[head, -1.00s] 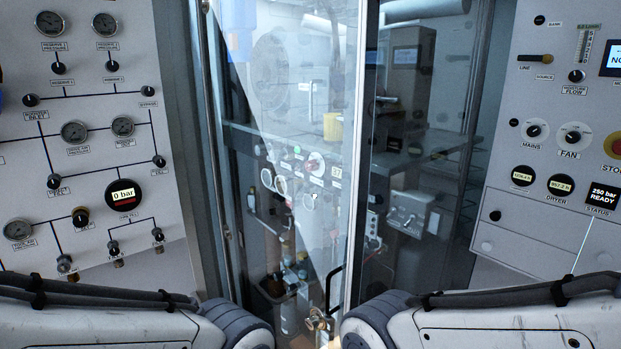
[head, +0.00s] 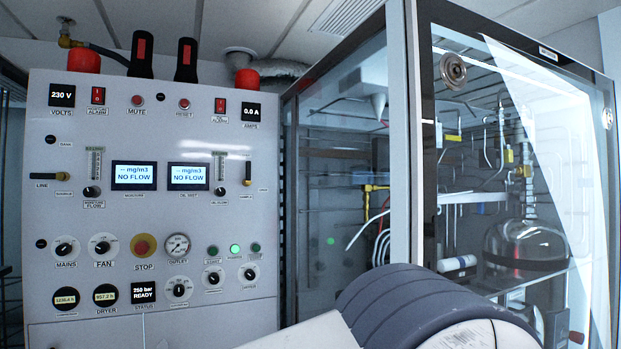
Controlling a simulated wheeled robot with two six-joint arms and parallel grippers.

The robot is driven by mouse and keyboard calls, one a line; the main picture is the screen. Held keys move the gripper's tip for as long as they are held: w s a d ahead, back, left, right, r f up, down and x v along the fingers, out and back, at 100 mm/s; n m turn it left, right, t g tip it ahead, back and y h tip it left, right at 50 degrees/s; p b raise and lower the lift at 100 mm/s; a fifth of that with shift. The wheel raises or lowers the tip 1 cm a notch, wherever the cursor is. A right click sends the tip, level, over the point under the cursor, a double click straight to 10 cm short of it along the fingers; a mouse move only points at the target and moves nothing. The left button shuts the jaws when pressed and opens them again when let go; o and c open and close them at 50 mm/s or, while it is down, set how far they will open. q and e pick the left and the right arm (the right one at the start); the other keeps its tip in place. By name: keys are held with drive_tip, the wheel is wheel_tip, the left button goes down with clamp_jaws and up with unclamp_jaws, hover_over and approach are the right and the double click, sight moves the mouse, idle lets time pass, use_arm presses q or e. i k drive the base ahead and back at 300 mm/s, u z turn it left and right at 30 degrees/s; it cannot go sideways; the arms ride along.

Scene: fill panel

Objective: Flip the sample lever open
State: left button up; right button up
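The white control panel (head: 150,230) stands at the left in the head view. A small lever with a dark handle and yellowish end (head: 247,174) points upright near its right edge. A tiny label below that lever seems to read SAMPLE. A second lever (head: 45,176), marked LINE and pointing sideways, is at the panel's left edge with a label that seems to read SOURCE. Neither gripper is in view. Only a thick arm link of mine crosses the bottom, covering part of the panel's lower right.
Two lit displays (head: 133,175) between the levers read NO FLOW. A red stop button (head: 143,246), knobs and a gauge (head: 178,246) lie below. A glass-walled cabinet (head: 400,130) with a flask (head: 525,245) stands at the right. The space before the levers looks clear.

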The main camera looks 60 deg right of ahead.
sight(247, 181)
drive_tip(key=z, duration=1.4)
drive_tip(key=k, duration=0.65)
drive_tip(key=u, duration=0.8)
drive_tip(key=i, duration=1.4)
drive_tip(key=z, duration=0.6)
